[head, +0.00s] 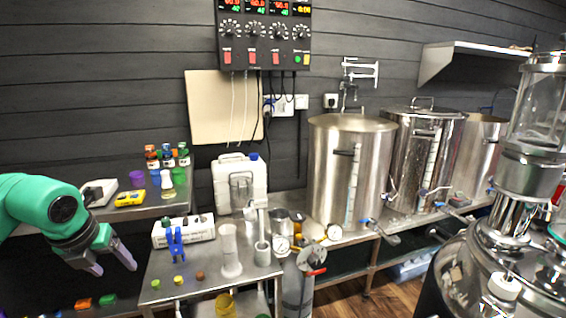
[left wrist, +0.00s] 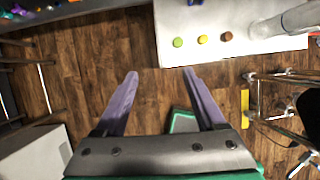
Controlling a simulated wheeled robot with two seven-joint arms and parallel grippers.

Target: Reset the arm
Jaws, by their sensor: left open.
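My left gripper (head: 112,262) is at the left of the head view, on a green arm that comes in from the left. It is left of the steel table (head: 210,263) and apart from it. In the left wrist view the two purple fingers of the left gripper (left wrist: 160,75) are spread, with only wood floor (left wrist: 140,60) between them. The gripper is open and empty. My right gripper does not show in either view.
Small coloured caps, a white cylinder (head: 229,252) and a blue stand (head: 176,244) are on the table. A white jug (head: 240,184) stands behind. Steel kettles (head: 345,170) line the right. A shelf (head: 150,208) with bottles is above the left gripper.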

